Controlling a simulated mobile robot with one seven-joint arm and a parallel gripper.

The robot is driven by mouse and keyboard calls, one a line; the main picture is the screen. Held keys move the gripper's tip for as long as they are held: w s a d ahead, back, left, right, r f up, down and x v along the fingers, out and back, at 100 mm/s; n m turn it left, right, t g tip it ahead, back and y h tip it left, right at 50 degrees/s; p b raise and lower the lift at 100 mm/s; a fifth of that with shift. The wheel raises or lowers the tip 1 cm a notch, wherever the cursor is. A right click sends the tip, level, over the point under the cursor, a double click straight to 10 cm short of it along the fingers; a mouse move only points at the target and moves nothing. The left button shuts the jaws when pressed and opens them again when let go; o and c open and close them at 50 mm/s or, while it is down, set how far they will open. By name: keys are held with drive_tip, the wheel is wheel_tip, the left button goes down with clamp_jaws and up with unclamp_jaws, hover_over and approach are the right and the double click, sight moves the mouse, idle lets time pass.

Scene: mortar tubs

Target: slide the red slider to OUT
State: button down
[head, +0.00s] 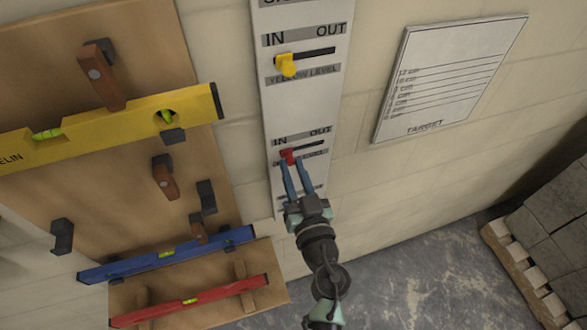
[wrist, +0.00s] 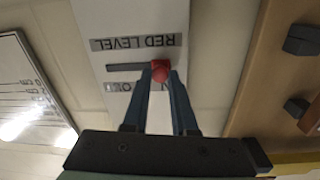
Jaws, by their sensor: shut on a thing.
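The red slider (head: 288,156) sits at the IN end of its short dark slot (head: 310,148) on the white wall panel (head: 268,100). My gripper (head: 290,164) reaches up to it from below, with its two blue fingers shut on the slider's knob. In the wrist view the red slider (wrist: 160,70) shows between the fingertips of my gripper (wrist: 158,78). That view is upside down, and the empty slot (wrist: 125,67) runs to the left of the knob, under the RED LEVEL label (wrist: 135,42). The fingers cover part of the IN and OUT lettering there.
A yellow slider (head: 287,66) sits at IN higher on the panel. To the left, a wooden board (head: 60,195) carries yellow (head: 90,128), blue (head: 165,254) and red (head: 190,300) levels. A TARGET sheet (head: 450,75) hangs right. Grey blocks (head: 560,225) stand at lower right.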

sight(320, 142)
drive_tip(key=d+p, duration=0.1)
drive_tip(key=d, duration=0.1)
drive_tip(key=w+d+p, duration=0.1)
drive_tip(key=d, duration=0.1)
drive_tip(key=w+d+p, duration=0.1)
drive_tip(key=d, duration=0.1)
drive_tip(key=shift+d+r, duration=0.1)
drive_tip(key=shift+d, duration=0.15)
drive_tip(key=shift+w+d, duration=0.1)
drive_tip(key=shift+d, duration=0.25)
drive_tip(key=c, duration=0.7)
unclamp_jaws()
drive_tip(key=v, duration=1.3)
drive_tip(key=shift+b, duration=0.3)
drive_tip(key=shift+w, duration=0.1)
